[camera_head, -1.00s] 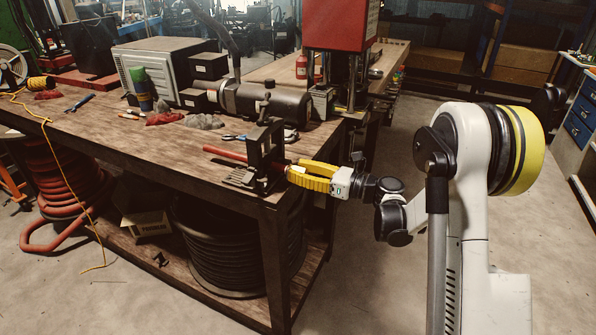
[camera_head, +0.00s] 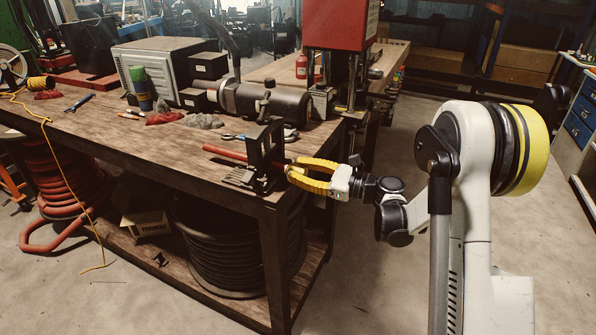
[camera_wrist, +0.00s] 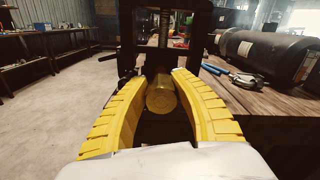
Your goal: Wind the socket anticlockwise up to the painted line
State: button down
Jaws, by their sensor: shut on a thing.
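The socket (camera_wrist: 161,95) is a brass-coloured cylinder in the wrist view, end-on between the yellow fingers of my gripper (camera_wrist: 160,84). My gripper (camera_head: 291,168) is shut on it at the right side of the dark vise (camera_head: 264,155) on the bench corner. A red hose (camera_head: 225,152) sticks out of the vise on the left, in line with the socket. The fingers hide most of the socket in the head view. I cannot make out the painted line in either view.
A hose reel (camera_head: 222,245) stands on the shelf below. The floor to the right of the bench is clear.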

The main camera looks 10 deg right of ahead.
jog(key=n, duration=0.6)
jog(key=shift+s+a+f+b, duration=0.15)
jog(key=shift+s+b, duration=0.05)
jog(key=shift+b, duration=0.2)
jog(key=n, duration=0.6)
jog(key=shift+f+n+b, duration=0.25)
jog(key=shift+n+b, duration=0.15)
jog(key=n, duration=0.5)
jog(key=shift+f, duration=0.2)
jog(key=n, duration=0.6)
jog(key=shift+f+n, duration=0.2)
jog(key=shift+n, duration=0.2)
jog(key=n, duration=0.6)
jog(key=shift+w+d+f, duration=0.1)
jog(key=shift+w+d, duration=0.1)
jog(key=shift+w, duration=0.05)
jog(key=n, duration=0.6)
jog(key=shift+w+d+n, duration=0.15)
jog(key=shift+n, duration=0.15)
jog(key=n, duration=0.6)
jog(key=shift+w+d, duration=0.1)
jog(key=shift+w, duration=0.05)
jog(key=n, duration=0.6)
jog(key=shift+r, duration=0.3)
